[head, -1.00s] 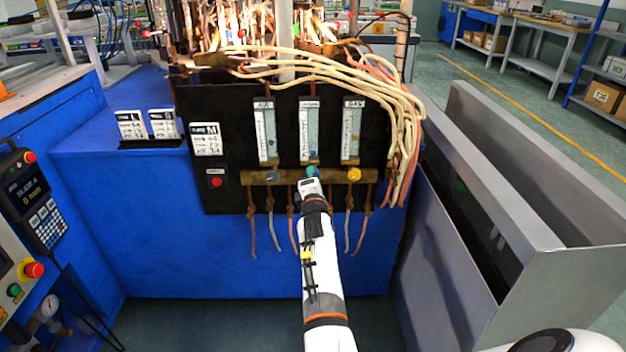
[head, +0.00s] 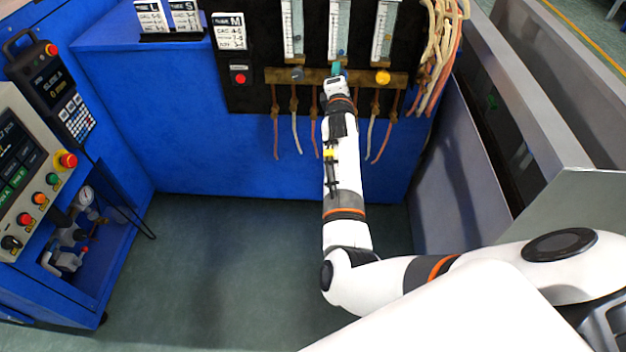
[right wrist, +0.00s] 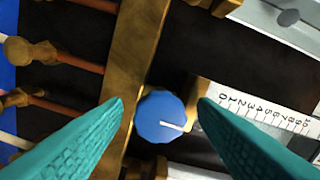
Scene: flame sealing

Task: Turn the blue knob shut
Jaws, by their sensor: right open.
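The blue knob (right wrist: 158,118) is round with a white pointer line that points right and slightly down in the right wrist view. It sits on the brass bar (right wrist: 138,62) of the flow panel. My right gripper (right wrist: 163,106) is open, its two teal fingers on either side of the knob with a visible gap at each side. In the head view my right gripper (head: 338,72) is at the middle of the bar, below the middle flow tube, and hides the blue knob. My left gripper is not in view.
A dark knob (head: 297,74) and a yellow knob (head: 383,77) flank the middle position. A red button (head: 240,79) is on the panel at left. Hoses (head: 296,130) hang below the bar. A grey metal bin (head: 465,165) stands at right. The floor in front is clear.

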